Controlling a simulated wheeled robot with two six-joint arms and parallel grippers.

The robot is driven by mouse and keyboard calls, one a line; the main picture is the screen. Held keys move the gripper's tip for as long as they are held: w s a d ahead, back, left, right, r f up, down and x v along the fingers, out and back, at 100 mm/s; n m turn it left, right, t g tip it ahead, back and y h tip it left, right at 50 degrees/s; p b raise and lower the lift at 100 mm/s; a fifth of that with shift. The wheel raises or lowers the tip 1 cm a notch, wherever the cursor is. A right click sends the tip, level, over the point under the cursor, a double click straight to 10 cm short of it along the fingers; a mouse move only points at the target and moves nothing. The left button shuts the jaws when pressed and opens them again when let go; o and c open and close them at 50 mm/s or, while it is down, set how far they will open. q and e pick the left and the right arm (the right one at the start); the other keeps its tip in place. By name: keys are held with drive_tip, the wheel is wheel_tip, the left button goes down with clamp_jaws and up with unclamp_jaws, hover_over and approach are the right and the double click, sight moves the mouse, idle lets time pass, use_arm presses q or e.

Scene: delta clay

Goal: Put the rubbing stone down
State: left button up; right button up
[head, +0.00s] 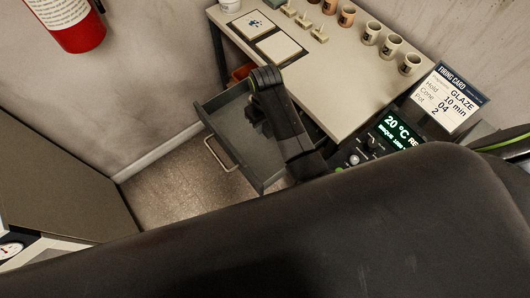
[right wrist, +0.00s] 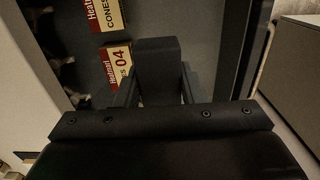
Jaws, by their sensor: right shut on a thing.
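The rubbing stone (right wrist: 158,62) is a dark grey block in the right wrist view. My right gripper (right wrist: 160,88) is shut on it, with a finger on either side. The open grey drawer (right wrist: 212,30) lies beyond the stone; I cannot tell whether the stone touches its floor. In the head view my right gripper (head: 259,130) reaches down into the drawer (head: 220,108), and my arm mostly hides the stone there. My left gripper is not in view.
Two red and cream cone boxes (right wrist: 118,63) lie in the drawer left of the stone. The drawer has a front handle (head: 222,158). A controller (head: 390,135) stands at right.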

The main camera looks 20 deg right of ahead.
drive_tip(key=shift+s+a+f, duration=0.3)
drive_tip(key=shift+s+a, duration=0.05)
drive_tip(key=shift+s+b, duration=0.2)
drive_tip(key=shift+b, duration=0.15)
hover_over(265, 147)
wheel_tip(265, 147, down, 5)
drive_tip(key=shift+a+f, duration=0.1)
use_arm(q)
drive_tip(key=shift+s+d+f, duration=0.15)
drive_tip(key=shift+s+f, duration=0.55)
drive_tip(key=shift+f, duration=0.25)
use_arm(e)
drive_tip(key=shift+f, duration=2.3)
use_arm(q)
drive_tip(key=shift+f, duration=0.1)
use_arm(e)
drive_tip(key=shift+f, duration=0.15)
drive_tip(key=o, duration=1.1)
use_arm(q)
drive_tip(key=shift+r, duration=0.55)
use_arm(e)
wheel_tip(265, 147, up, 12)
drive_tip(key=shift+r, duration=0.15)
use_arm(q)
drive_tip(key=shift+p, duration=0.3)
